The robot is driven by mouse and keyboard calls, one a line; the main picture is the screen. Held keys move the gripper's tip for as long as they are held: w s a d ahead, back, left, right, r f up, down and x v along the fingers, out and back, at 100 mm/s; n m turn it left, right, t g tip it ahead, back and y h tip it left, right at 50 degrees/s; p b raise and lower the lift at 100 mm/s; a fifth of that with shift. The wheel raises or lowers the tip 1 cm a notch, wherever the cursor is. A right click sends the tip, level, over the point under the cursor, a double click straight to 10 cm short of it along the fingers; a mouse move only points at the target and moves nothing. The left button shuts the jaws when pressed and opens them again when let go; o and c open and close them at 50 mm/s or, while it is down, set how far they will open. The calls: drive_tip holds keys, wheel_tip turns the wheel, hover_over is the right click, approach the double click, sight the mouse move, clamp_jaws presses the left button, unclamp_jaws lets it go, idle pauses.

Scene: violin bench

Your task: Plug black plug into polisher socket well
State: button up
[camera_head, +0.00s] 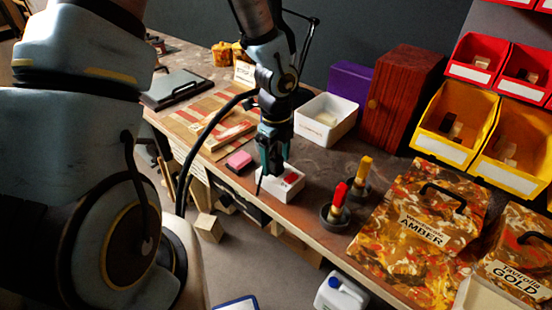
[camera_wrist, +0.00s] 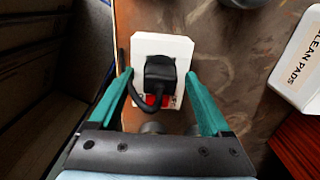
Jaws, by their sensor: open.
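The white socket box (camera_head: 293,187) sits near the front edge of the bench, with a red part on its top. In the wrist view the box (camera_wrist: 143,44) lies under a black plug (camera_wrist: 159,72), which sits over its middle. The plug's black cord (camera_wrist: 143,98) curls off to the lower left. My gripper (camera_wrist: 159,76) is open, with one teal finger on each side of the plug and a gap to it. In the head view my gripper (camera_head: 270,165) points down at the box. How deep the plug sits is hidden.
A pink block (camera_head: 239,161) lies left of the box. Red-handled and yellow-handled tools (camera_head: 337,203) stand in dark holders to the right. A white bin (camera_head: 325,117) stands behind. Amber (camera_head: 418,228) and gold cases fill the right end.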

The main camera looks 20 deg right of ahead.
sight(275, 158)
drive_tip(key=shift+r, duration=0.1)
wheel_tip(275, 158, up, 11)
drive_tip(key=shift+f, duration=0.2)
drive_tip(key=shift+a, duration=0.1)
idle(0.9)
drive_tip(key=a+r+n, duration=0.2)
drive_tip(key=a+n, duration=1)
drive_tip(key=n, duration=0.2)
drive_tip(key=w+a+r+n+t, duration=0.1)
drive_tip(key=a+r+n, duration=0.2)
drive_tip(key=a+n, duration=1)
drive_tip(key=shift+w+n+t, duration=0.15)
drive_tip(key=shift+n+t, duration=0.15)
drive_tip(key=shift+n, duration=0.8)
